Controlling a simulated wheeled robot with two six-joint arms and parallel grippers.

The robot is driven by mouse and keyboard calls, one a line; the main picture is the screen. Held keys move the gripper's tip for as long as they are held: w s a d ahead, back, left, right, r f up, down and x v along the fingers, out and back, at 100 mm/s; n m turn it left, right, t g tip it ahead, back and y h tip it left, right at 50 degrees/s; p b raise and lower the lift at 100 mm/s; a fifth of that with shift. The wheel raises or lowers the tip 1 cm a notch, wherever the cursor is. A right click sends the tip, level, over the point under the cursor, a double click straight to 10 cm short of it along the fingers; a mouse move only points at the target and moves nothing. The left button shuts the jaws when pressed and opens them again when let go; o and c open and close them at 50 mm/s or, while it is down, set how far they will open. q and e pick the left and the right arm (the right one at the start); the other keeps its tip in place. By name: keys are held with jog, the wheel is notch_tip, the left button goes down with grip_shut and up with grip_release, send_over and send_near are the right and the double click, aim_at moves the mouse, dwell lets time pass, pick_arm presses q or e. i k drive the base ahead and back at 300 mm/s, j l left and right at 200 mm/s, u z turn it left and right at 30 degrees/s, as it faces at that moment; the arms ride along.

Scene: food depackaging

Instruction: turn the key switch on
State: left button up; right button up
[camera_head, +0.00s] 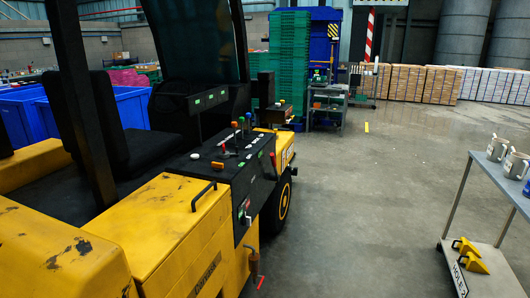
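A yellow and black forklift-like vehicle (180,210) fills the left half of the view. Neither of my grippers is in view.
A grey cart (459,205) with mugs (497,148) on top and yellow wedges (468,254) below stands at the right. Open concrete floor (365,210) lies between it and the vehicle. Green crates (288,60), blue bins (130,106) and stacked boxes (440,85) are farther back.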

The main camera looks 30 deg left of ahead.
aim_at(223, 156)
jog(key=i+l+u, duration=0.1)
jog(key=i+u, duration=0.35)
jog(key=i+l+u, duration=0.2)
jog(key=i+u, duration=0.2)
jog(key=i+l+u, duration=0.3)
jog(key=u, duration=0.15)
jog(key=i+l+u, duration=0.25)
jog(key=l+u, duration=0.2)
